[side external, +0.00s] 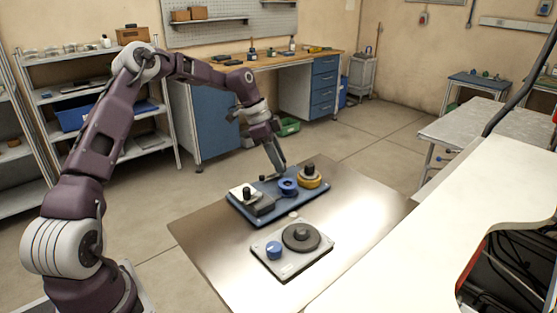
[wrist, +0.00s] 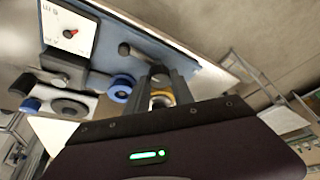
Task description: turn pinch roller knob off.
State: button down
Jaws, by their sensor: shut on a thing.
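My gripper (side external: 281,171) reaches down to the back edge of the blue deck (side external: 313,193), behind the blue reel (side external: 288,187). In the wrist view its fingers (wrist: 158,72) are closed on a dark part at the end of a short lever, which I take to be the pinch roller knob; the fingers hide most of it. The lever's dark round end (wrist: 124,48) points left in the wrist view, and it also shows in the side view (side external: 262,178). The knob's exact angle is hard to tell.
A yellow reel (side external: 309,180) with a black top is close right of the fingers. A grey block (side external: 260,205) and a white panel (wrist: 70,30) with a red mark are at the left. A plate with a blue knob (side external: 274,250) and black disc (side external: 301,237) lies in front.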

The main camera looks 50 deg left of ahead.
jog(key=c, duration=1.1)
grip_release()
jog(key=v, duration=0.7)
jog(key=s+d+r+n+y, duration=0.2)
jog(key=s+d+r, duration=0.3)
jog(key=s+d, duration=0.25)
jog(key=s+d+r+n+y, duration=0.1)
jog(key=s+d+r+y, duration=0.1)
jog(key=s+d+r, duration=0.4)
jog(key=s+d+f+n, duration=0.1)
jog(key=s+d+n, duration=0.1)
jog(key=s, duration=0.4)
jog(key=s+d+f+n+t, duration=0.1)
jog(key=s+n, duration=0.1)
jog(key=s, duration=0.5)
jog(key=s+d+f+n+t, duration=0.1)
jog(key=s+d+n, duration=0.1)
jog(key=s, duration=0.5)
jog(key=shift+s+d+f+h, duration=0.15)
jog(key=shift+s+d+h, duration=0.05)
jog(key=shift+d+h, duration=0.1)
